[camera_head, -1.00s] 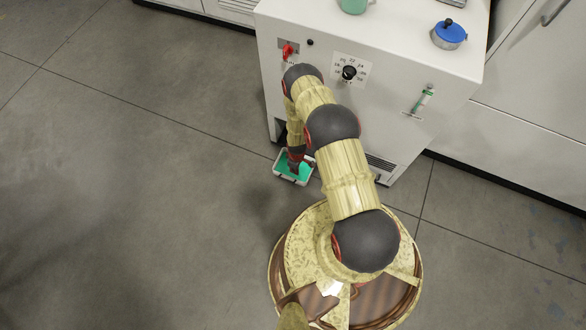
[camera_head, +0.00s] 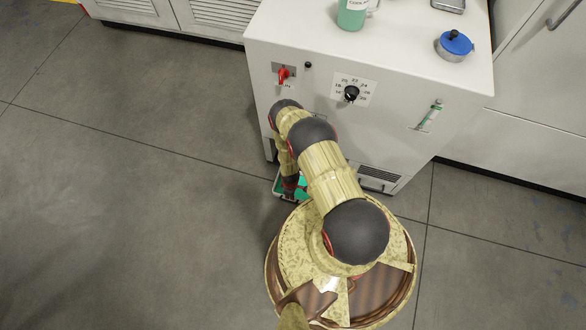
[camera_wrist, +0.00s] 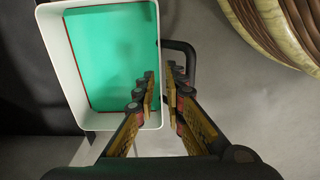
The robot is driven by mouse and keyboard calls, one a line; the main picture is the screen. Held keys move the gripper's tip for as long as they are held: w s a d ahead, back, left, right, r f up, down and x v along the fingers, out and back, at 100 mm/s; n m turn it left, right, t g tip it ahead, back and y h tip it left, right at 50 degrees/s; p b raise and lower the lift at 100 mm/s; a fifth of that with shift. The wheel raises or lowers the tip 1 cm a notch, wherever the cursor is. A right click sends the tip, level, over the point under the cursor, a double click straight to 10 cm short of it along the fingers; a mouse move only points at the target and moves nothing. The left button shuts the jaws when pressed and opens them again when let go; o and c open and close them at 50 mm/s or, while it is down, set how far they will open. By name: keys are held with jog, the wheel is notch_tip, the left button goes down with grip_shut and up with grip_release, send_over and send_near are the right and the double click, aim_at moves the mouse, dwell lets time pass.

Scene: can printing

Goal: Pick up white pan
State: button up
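The white pan (camera_wrist: 52,70) is a shallow rectangular tray with green liquid in it, low by the floor at the foot of the white machine. In the head view its rim (camera_head: 277,184) shows beside my arm, which hides part of it. In the wrist view my gripper (camera_wrist: 162,82) is at the pan's right wall. One finger is over the inside of the pan and the other is outside, by a dark handle-like bar (camera_wrist: 186,46). A gap shows between the fingers with the wall in it; I cannot tell whether either finger touches it.
The white machine (camera_head: 400,150) stands close behind the pan, with a red switch (camera_head: 283,74) and a dial (camera_head: 351,93). A green bottle (camera_head: 352,16) and a blue-lidded pot (camera_head: 455,45) are on top. Open floor (camera_head: 130,210) lies left.

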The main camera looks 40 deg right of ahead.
jog(key=f+b, duration=0.1)
jog(key=f, duration=0.1)
jog(key=f+b, duration=0.1)
jog(key=f, duration=0.2)
jog(key=shift+w+a+b, duration=0.15)
jog(key=shift+a+b, duration=0.05)
jog(key=shift+b, duration=0.2)
jog(key=shift+c, duration=0.2)
grip_shut()
jog(key=shift+r, duration=0.15)
dwell(0.4)
